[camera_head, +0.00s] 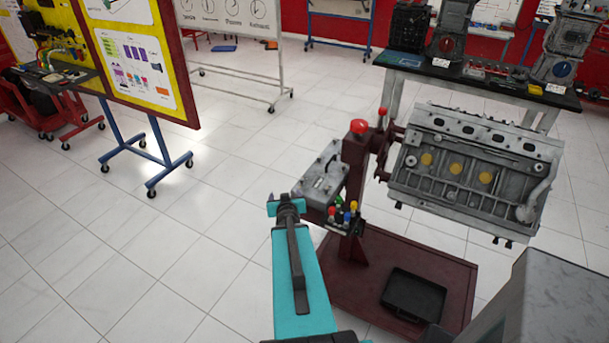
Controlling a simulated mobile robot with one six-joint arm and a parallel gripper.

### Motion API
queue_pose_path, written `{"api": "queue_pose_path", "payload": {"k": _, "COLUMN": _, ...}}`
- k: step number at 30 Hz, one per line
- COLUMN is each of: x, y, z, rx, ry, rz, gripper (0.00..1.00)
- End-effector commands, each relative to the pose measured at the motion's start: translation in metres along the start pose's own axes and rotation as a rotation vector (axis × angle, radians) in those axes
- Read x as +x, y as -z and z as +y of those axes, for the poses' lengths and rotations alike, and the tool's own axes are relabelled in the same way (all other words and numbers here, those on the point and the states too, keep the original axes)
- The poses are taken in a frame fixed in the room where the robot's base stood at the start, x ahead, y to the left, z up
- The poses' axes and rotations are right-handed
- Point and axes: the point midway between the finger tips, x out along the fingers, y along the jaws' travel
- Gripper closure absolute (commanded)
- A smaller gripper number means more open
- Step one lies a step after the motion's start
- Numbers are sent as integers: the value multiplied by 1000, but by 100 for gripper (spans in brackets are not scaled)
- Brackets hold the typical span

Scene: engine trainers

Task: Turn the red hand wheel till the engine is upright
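The grey engine block (470,172) hangs on the right side of a dark red stand (352,205). It is tilted in the picture, its right end lower than its left, with several yellow round plugs on its near face. A small bright red round part (359,127) sits on top of the stand's post; it looks like the hand wheel. Another small red knob (382,111) is just right of it. The end of my teal arm, with my gripper (286,206), is left of the post and appears apart from the wheel. Its fingers cannot be made out.
A grey box (320,180) and several coloured knobs (345,213) are beside the post, near my arm. A black tray (414,295) lies on the stand's base (340,275). A workbench (480,85) stands behind the engine.

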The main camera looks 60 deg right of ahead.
Motion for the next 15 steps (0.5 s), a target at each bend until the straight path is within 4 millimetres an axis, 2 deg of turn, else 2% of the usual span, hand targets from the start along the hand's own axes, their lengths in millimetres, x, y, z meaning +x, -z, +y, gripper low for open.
{"api": "queue_pose_path", "payload": {"k": 1, "x": 1, "y": -20, "z": -18, "rx": -14, "ry": 4, "rz": -41, "gripper": 31}}
{"api": "queue_pose_path", "payload": {"k": 8, "x": -11, "y": -102, "z": -81, "rx": -89, "ry": 17, "rz": -238, "gripper": 31}}
{"api": "queue_pose_path", "payload": {"k": 15, "x": -42, "y": -192, "z": -139, "rx": -199, "ry": 50, "rz": -458, "gripper": 31}}
